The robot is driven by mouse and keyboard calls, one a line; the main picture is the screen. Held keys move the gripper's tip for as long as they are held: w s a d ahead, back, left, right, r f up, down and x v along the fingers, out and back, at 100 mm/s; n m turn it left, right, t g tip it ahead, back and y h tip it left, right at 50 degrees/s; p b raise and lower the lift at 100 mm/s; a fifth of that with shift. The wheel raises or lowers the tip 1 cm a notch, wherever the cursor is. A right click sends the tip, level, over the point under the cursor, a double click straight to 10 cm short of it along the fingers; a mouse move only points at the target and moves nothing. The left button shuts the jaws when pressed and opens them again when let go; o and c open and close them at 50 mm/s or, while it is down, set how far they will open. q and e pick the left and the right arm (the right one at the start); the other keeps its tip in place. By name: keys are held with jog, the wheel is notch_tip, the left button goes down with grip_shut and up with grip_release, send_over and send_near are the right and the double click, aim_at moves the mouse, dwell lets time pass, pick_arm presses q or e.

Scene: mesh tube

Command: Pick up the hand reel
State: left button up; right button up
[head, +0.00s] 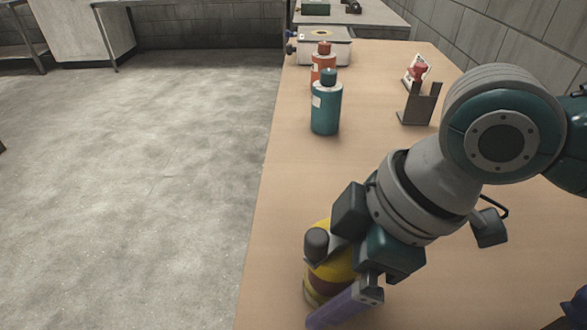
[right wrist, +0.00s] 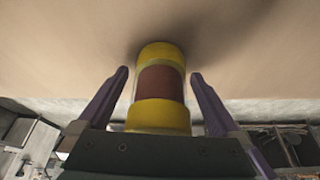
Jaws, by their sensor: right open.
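The hand reel, a yellow spool with a dark red band around its middle, stands near the table's front left edge in the head view (head: 318,285). My right gripper and wrist partly cover it there. In the right wrist view the hand reel (right wrist: 160,85) lies between the two purple fingers of my right gripper (right wrist: 160,75). The gripper is open, with a visible gap between each finger and the spool. In the head view one purple finger of it (head: 342,305) shows in front of the reel. My left gripper is not in view.
On the wooden table (head: 280,180) stand a teal bottle (head: 326,108), a red bottle (head: 322,68) behind it, and a brown holder (head: 419,103). A white box-shaped device (head: 335,50) is at the far end. A grey item (head: 489,228) lies right of my wrist. Floor is open left.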

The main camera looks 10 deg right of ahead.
jog(key=shift+c, duration=0.4)
jog(key=c, duration=1.4)
